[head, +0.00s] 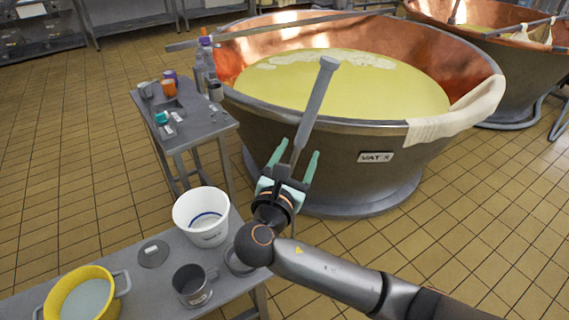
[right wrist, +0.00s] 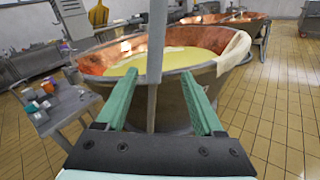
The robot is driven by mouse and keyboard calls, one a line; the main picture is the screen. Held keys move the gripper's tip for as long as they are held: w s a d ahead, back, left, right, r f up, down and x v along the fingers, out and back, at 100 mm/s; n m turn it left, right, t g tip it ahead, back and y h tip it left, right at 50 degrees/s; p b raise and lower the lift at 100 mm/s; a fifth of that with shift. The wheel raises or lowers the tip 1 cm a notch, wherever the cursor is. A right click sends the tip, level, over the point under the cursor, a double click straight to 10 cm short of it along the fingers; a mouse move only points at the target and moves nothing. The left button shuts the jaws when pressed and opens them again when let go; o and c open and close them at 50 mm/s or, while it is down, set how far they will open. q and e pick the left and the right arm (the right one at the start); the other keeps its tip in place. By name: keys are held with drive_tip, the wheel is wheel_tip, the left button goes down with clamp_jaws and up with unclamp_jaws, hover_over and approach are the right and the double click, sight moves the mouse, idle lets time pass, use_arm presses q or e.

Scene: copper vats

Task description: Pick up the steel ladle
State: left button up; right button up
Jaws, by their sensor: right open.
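The steel ladle (head: 317,95) shows as a long grey handle, tilted with its top to the upper right in the head view. Its lower end and bowl are hidden behind my right gripper and wrist. My right gripper (head: 300,149) is open, its two green fingers on either side of the handle's lower part. In the right wrist view the handle (right wrist: 157,40) rises between the fingers, with gaps visible on both sides lower down. My left gripper is not in view.
A near bench (head: 135,282) holds a white bucket (head: 207,232), a steel jug (head: 191,288) and a yellow tub (head: 112,300). A small side table (head: 208,125) carries bottles and cups. A large copper vat (head: 330,140) of yellow liquid stands beyond, with a cloth (head: 455,118) on its rim.

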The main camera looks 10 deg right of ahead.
sight(307, 132)
drive_tip(key=x, duration=0.7)
drive_tip(key=shift+r, duration=0.15)
drive_tip(key=shift+a+r+p+x, duration=0.15)
drive_tip(key=shift+p+x, duration=0.1)
drive_tip(key=shift+x, duration=1.1)
drive_tip(key=shift+a+r+p+x, duration=0.1)
drive_tip(key=shift+a+p+x, duration=0.1)
drive_tip(key=shift+x, duration=1.15)
drive_tip(key=shift+w, duration=0.2)
clamp_jaws()
